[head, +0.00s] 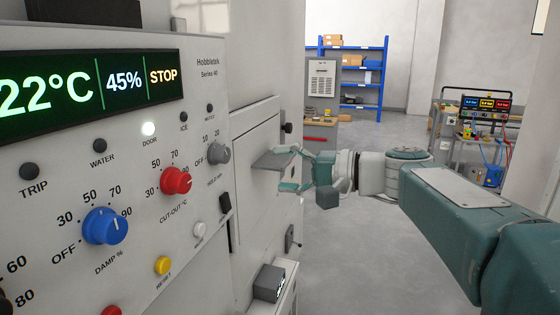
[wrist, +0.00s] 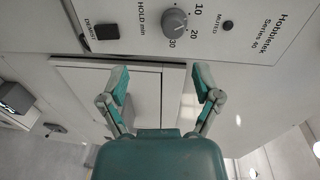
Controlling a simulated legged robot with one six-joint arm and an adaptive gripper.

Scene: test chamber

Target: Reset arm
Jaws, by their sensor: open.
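My arm (head: 450,205) reaches from the lower right toward the test chamber's front. My gripper (head: 288,168) is beside the pale door area, right of the control panel (head: 120,185). In the wrist view my gripper (wrist: 160,80) has its two green-tipped fingers spread wide with nothing between them. A closed pale door (wrist: 140,92) lies behind the fingers. The grey hold knob (wrist: 174,21) is above them, apart from both. A grey flat piece (head: 270,159) shows by the fingertips in the head view; I cannot tell whether they touch.
The panel display (head: 95,86) reads 22°C, 45%, STOP, and the DOOR lamp (head: 149,129) is lit. A blue knob (head: 105,226) and a red knob (head: 176,181) protrude. A cart (head: 470,150) and blue shelving (head: 383,80) stand behind. Grey floor (head: 365,250) is open beside the chamber.

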